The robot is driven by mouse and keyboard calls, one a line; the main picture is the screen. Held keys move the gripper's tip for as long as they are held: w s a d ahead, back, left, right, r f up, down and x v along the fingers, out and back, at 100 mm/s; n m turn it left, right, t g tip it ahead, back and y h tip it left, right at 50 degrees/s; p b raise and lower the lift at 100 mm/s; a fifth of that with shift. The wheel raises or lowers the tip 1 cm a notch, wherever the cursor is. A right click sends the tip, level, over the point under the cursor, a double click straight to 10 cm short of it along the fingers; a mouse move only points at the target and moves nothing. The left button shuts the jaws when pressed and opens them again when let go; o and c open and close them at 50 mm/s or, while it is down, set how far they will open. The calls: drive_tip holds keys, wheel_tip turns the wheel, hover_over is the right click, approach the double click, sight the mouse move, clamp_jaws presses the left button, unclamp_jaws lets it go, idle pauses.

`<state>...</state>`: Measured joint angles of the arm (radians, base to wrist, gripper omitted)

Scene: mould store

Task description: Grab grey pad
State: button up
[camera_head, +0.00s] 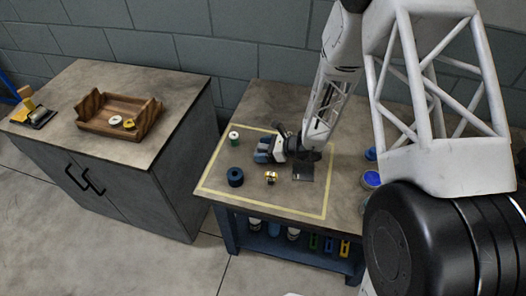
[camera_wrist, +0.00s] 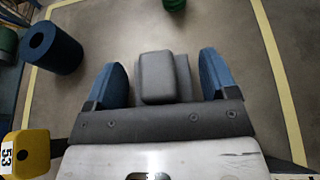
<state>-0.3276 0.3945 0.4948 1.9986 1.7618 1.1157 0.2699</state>
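The grey pad (camera_wrist: 155,78) is a rounded dark grey block in the wrist view, with a flatter grey part (camera_wrist: 184,78) beside it on its right. My gripper (camera_wrist: 160,82) is open, with one blue finger on each side of the pad and visible gaps to both. I cannot tell how far the fingertips are above the table. In the head view my gripper (camera_head: 264,151) is low over the taped area of the table, pointing left. The pad is not clearly visible there.
A blue hollow cylinder (camera_head: 235,177), a green-and-white spool (camera_head: 234,138) and a yellow item (camera_head: 271,177) stand near my gripper on the table (camera_head: 213,180). A dark square plate (camera_head: 303,173) lies under my arm. Blue tins (camera_head: 371,179) stand right. A wooden tray (camera_head: 95,127) sits on the left cabinet.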

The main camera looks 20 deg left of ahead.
sight(263, 146)
drive_tip(key=c, duration=0.7)
drive_tip(key=shift+r, duration=0.15)
drive_tip(key=shift+c, duration=0.2)
drive_tip(key=shift+r, duration=4.85)
